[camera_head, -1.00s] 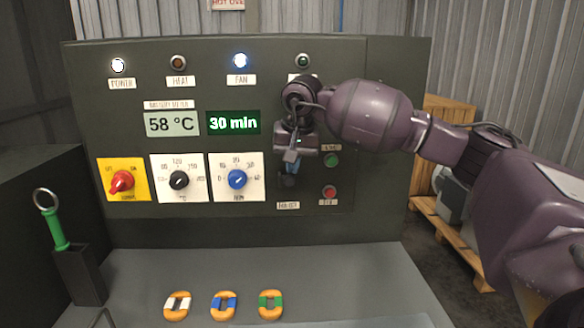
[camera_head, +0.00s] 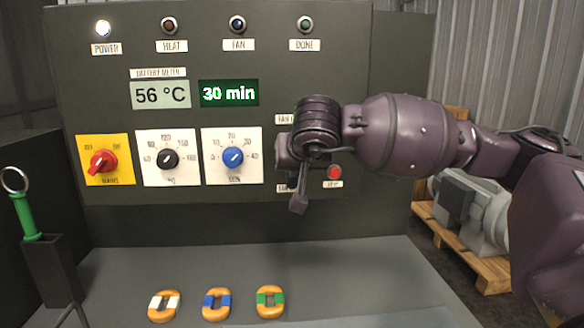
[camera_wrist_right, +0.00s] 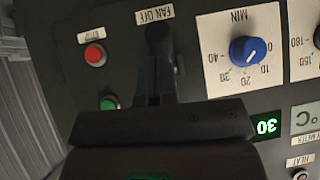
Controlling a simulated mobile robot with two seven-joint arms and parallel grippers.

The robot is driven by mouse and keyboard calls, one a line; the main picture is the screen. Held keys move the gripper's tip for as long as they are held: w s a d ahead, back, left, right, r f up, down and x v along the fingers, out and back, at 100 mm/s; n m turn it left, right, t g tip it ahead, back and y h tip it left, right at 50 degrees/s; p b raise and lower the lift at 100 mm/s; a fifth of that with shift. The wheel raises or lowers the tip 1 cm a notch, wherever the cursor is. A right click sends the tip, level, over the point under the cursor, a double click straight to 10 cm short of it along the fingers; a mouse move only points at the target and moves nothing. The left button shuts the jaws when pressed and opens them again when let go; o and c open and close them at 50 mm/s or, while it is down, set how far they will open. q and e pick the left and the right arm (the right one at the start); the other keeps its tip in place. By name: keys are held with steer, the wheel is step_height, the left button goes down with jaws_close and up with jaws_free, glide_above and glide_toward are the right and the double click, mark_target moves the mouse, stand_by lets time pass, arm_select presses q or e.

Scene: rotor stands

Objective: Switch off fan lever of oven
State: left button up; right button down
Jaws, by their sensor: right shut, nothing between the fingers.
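The oven's control panel (camera_head: 220,110) faces me. The fan lever (camera_wrist_right: 158,40) shows in the right wrist view as a dark handle tilted toward the FAN OFF label (camera_wrist_right: 155,14). In the head view my right gripper and wrist hide it. My right gripper (camera_head: 298,204) is shut and empty, pointing down in front of the lever area. In the wrist view its fingertips (camera_wrist_right: 155,78) are just beside the lever; I cannot tell whether they touch. The FAN lamp (camera_head: 238,25) is dark. My left gripper is not in view.
A red stop button (camera_head: 334,173) is close to the right of my gripper. Blue (camera_head: 233,157), black and red knobs are to the left. Several coloured rings lie on the shelf (camera_head: 350,280) below, and a green-handled tool (camera_head: 24,215) stands at left.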

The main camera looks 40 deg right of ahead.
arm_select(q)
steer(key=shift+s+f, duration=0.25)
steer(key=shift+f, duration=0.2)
arm_select(e)
steer(key=shift+f, duration=0.35)
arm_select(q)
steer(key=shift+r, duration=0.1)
arm_select(e)
steer(key=shift+s+r, duration=0.1)
arm_select(q)
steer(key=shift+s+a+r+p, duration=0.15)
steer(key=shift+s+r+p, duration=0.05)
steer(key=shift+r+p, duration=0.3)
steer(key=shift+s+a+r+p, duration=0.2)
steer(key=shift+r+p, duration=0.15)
steer(key=shift+p, duration=0.2)
arm_select(e)
steer(key=v, duration=1.3)
steer(key=shift+s+d+f, duration=0.15)
steer(key=shift+s+f, duration=0.1)
steer(key=shift+s, duration=0.25)
steer(key=shift+s, duration=0.1)
